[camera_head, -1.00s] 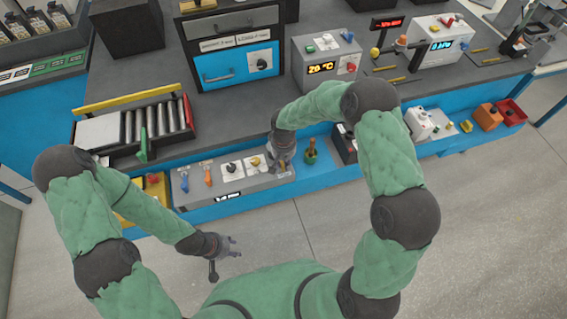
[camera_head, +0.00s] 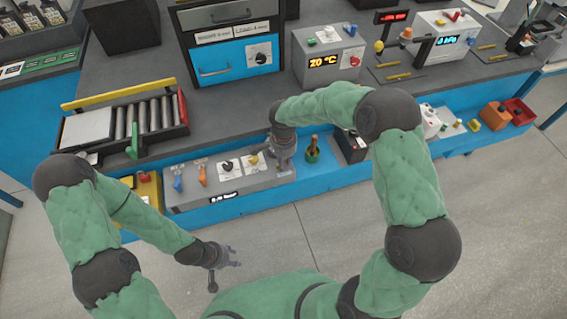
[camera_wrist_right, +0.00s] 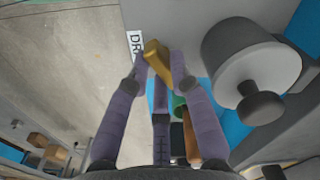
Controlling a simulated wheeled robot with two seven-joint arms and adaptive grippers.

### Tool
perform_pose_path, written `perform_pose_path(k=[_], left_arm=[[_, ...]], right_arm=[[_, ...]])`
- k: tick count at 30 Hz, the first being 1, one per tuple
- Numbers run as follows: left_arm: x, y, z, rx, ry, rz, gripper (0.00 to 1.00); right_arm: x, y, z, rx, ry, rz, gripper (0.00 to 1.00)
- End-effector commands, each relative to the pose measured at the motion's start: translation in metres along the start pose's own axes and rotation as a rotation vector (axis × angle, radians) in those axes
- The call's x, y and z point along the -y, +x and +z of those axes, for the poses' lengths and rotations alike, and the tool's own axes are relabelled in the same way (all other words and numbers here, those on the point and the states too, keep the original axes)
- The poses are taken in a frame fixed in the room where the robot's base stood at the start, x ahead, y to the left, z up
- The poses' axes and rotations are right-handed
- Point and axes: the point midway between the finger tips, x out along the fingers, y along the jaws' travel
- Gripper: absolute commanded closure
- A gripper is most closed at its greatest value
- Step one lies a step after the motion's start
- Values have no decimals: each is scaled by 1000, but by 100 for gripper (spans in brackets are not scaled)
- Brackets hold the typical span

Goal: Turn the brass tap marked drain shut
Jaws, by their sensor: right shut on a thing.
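The brass tap (camera_wrist_right: 157,62) shows in the right wrist view as a gold-coloured handle between my fingers. A white label (camera_wrist_right: 134,45) beside it begins with "DR"; the rest is hidden. My right gripper (camera_wrist_right: 158,68) is shut on the tap. In the head view my right gripper (camera_head: 284,162) reaches down to the right end of the grey control panel (camera_head: 262,185), and the tap is hidden there. My left gripper (camera_head: 232,258) is open and empty above the floor, in front of the bench.
The panel also carries a blue lever (camera_head: 177,183), an orange lever (camera_head: 202,178) and two knobs on white plates. A green holder (camera_head: 312,155) with a brown handle stands just right of my right gripper. A large grey knob (camera_wrist_right: 262,98) is close by in the wrist view.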

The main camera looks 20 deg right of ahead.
Motion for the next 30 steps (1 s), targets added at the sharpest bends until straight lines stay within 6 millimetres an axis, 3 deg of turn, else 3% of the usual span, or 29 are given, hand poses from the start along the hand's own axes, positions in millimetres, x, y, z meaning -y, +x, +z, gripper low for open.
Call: perform_pose_path(k=[15, 30], left_arm=[[7, 20, -1, 0, 0, 0, 60], [8, 24, -1, 0, 0, 0, 60]], right_arm=[[0, 2, 2, 1, 408, 1, 100], [0, 0, 3, 1, 534, 1, 100]])
